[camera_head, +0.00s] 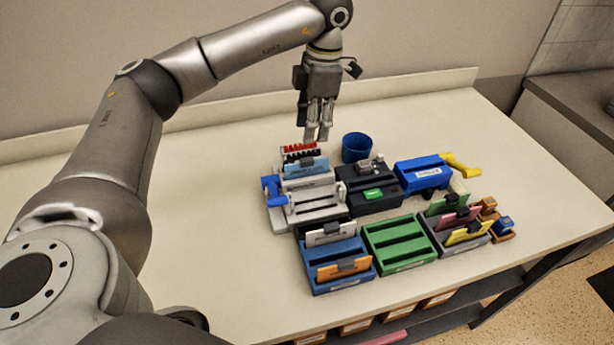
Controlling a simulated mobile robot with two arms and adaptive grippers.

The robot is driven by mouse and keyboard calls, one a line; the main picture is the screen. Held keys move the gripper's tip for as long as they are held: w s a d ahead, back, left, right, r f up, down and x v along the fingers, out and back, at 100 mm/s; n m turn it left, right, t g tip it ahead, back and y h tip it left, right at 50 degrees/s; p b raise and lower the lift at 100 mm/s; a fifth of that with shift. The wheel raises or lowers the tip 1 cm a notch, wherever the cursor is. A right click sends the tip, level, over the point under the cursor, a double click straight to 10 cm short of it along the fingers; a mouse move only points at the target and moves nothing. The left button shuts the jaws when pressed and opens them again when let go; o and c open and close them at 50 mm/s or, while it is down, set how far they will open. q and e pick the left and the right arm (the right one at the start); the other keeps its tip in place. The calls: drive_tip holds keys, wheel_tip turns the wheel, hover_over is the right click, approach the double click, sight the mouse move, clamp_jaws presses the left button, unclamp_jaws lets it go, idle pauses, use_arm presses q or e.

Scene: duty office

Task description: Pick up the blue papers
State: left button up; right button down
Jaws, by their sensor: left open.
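The blue papers (298,171) look like a light blue sheet with a dark clip, upright near the back of a grey device with a blue handle. My left gripper (316,138) hangs down from the arm that comes in from the left. Its fingers point down, apart and empty, above and behind the blue papers, near the red and black rack. I cannot tell its exact height. My right gripper is not in view.
Nearby are a blue cup (357,147), a dark device (370,203), a blue tool with a yellow handle (423,173), and blue (338,279), green (400,245) and grey trays (455,248). Some trays hold clipped papers. The white table (220,270) is clear at left.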

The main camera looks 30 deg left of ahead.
sight(307, 159)
use_arm(q)
drive_tip(key=f, duration=0.1)
drive_tip(key=f+p, duration=0.1)
drive_tip(key=f, duration=0.3)
drive_tip(key=shift+s+a+f, duration=0.1)
drive_tip(key=shift+s+a, duration=0.1)
drive_tip(key=shift+s, duration=0.15)
drive_tip(key=shift+f+p, duration=0.3)
drive_tip(key=shift+p, duration=0.1)
drive_tip(key=f, duration=0.1)
drive_tip(key=f+p, duration=0.1)
drive_tip(key=f, duration=0.1)
drive_tip(key=f+p, duration=0.1)
drive_tip(key=shift+s+f, duration=0.25)
drive_tip(key=shift+s, duration=0.15)
drive_tip(key=shift+c, duration=0.7)
clamp_jaws()
